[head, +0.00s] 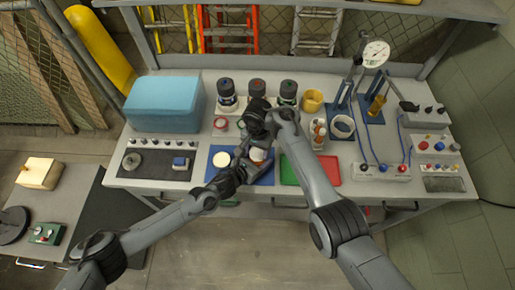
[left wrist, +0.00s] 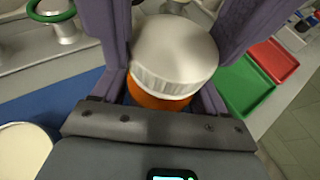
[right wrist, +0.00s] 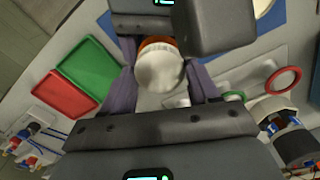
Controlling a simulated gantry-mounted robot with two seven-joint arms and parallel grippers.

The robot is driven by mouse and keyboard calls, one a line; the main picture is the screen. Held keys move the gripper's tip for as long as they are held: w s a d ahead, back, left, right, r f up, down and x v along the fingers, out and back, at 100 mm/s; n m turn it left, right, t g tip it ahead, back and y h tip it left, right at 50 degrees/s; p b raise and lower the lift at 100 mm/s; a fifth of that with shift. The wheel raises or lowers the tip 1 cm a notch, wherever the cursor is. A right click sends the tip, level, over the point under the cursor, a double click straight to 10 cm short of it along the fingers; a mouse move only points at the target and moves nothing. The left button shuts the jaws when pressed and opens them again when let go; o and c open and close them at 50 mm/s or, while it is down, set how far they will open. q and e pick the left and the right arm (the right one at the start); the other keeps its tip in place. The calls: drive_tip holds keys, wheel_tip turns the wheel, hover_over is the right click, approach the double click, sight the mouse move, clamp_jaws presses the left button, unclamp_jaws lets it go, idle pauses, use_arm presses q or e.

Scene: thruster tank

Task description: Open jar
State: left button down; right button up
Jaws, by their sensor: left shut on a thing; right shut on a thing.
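The jar has an orange body (left wrist: 158,99) and a ribbed white lid (left wrist: 174,52). In the head view the lid (head: 258,154) shows in part above the blue mat (head: 266,178), with my grippers partly hiding the jar. My left gripper (head: 246,160) is shut on the jar, its purple fingers on both sides of the orange body. My right gripper (head: 262,142) comes from above and behind and is shut at the white lid (right wrist: 160,72), its fingers on both sides. The lid sits on the body. The exact finger contacts are hidden.
A cream round disc (head: 221,163) lies on the mat left of the jar. Green (head: 291,170) and red (head: 328,169) trays lie to the right. Several dark-topped containers (head: 257,92) stand behind. A white-and-orange bottle (head: 318,134) and a blue box (head: 165,101) stand nearby.

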drive_tip(key=shift+c, duration=0.5)
drive_tip(key=n, duration=0.3)
drive_tip(key=o, duration=1.1)
drive_tip(key=shift+o, duration=0.2)
drive_tip(key=shift+r, duration=2.3)
